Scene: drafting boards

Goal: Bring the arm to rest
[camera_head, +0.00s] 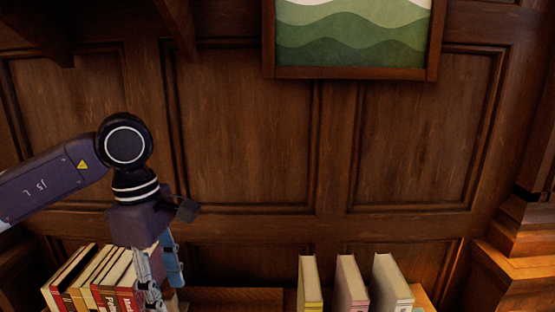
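My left arm comes in from the left. Its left gripper (163,287) points down at the lower left, in front of a row of books. Its two metallic fingers stand apart, one greyish and one bluish, and I see nothing clearly held between them. The fingertips are close to the right end of the left book row, partly covering it; I cannot tell whether they touch a book. My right gripper is not in view.
Several red and cream books (88,278) stand at the lower left. Three pale books, yellowish (310,285), pink (351,285) and grey (390,283), stand apart at the lower right. A gap lies between the groups. A framed green picture (352,35) hangs on the wood-panelled wall.

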